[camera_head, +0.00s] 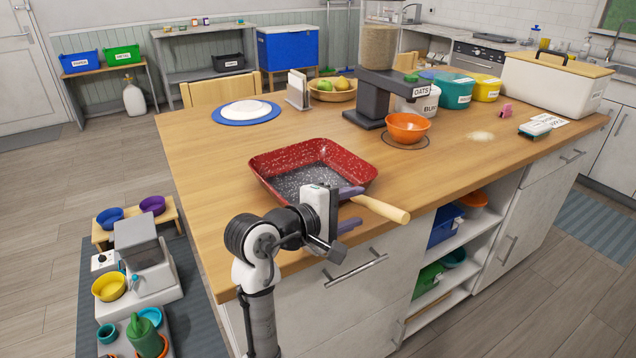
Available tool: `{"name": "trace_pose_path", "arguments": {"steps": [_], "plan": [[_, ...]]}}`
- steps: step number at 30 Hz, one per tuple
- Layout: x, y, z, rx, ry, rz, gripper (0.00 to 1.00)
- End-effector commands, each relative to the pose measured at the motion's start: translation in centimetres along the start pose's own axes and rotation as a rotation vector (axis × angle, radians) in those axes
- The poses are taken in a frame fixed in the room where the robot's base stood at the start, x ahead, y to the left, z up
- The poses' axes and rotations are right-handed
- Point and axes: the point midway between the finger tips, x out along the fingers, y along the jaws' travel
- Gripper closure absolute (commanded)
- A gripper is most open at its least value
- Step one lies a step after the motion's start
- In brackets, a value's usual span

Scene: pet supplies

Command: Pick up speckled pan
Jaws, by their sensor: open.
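The speckled pan (272,168) is square, with a red outside and a dark, white-flecked inside. It sits upright on the wooden counter (205,165) near the front edge. Its light wooden handle (383,208) points to the front right, over the counter edge. My gripper (350,207) is at the handle's root, by the pan's front right corner. Its two purple-grey fingers are apart, one on the far side of the handle and one on the near side. I cannot tell whether either finger touches the handle.
An orange bowl (408,127) stands on a round mat behind the handle, beside a black oats dispenser (382,97). A blue plate (230,117) with a white dish, a napkin holder (298,90) and a fruit bowl (333,92) are farther back. The counter left of the pan is clear.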

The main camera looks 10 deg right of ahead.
Motion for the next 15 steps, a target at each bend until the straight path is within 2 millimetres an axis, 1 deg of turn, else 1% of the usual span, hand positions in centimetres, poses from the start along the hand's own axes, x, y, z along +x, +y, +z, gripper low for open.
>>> {"name": "trace_pose_path", "arguments": {"steps": [6, 9, 12, 15], "plan": [[3.1, 0.1, 0.4, -0.001, -0.003, -0.002, 0.55], [4.3, 0.1, 0.3, 0.000, -0.003, -0.001, 0.55], [4.9, 0.0, 0.3, 0.000, 0.000, 0.000, 0.55], [5.0, 0.0, 0.2, 0.000, 0.000, 0.001, 0.55]]}}
